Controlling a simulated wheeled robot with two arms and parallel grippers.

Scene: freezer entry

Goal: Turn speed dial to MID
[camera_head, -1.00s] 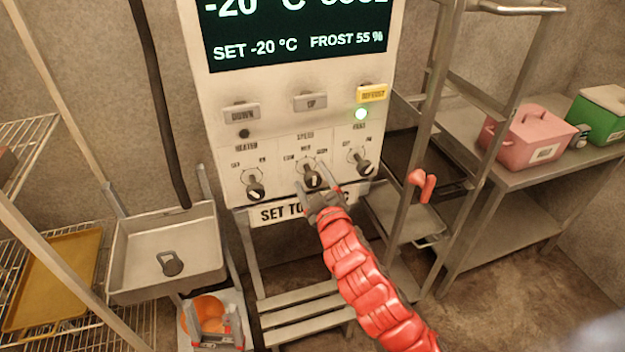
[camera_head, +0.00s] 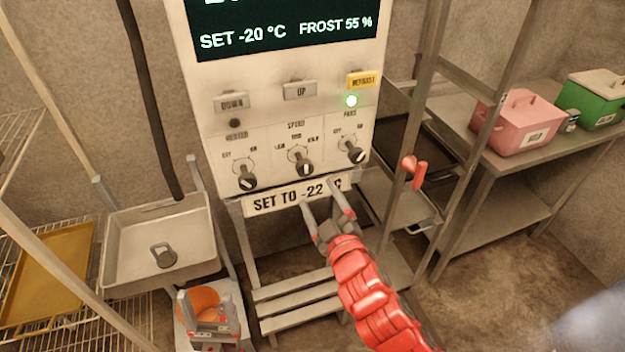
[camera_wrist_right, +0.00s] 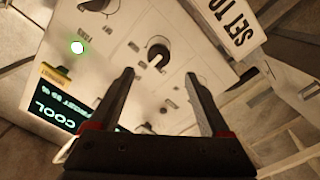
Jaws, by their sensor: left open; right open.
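The control panel (camera_head: 290,120) has three black dials along its lower part. The middle one is the speed dial (camera_head: 302,163); its white mark looks roughly upright, with a short label above it too small to read surely. It also shows in the wrist view (camera_wrist_right: 158,54), where the panel appears upside down. My right gripper (camera_head: 328,196) is open and empty, below the speed dial and in front of the sign, apart from the dial. Its two fingers (camera_wrist_right: 160,75) point toward the panel in the wrist view.
The heater dial (camera_head: 247,177) and fans dial (camera_head: 352,151) flank the speed dial. A "SET TO -22 °C" sign (camera_head: 297,194) hangs below. A steel sink (camera_head: 155,250) stands left; a rack with a red handle (camera_head: 418,174) stands right.

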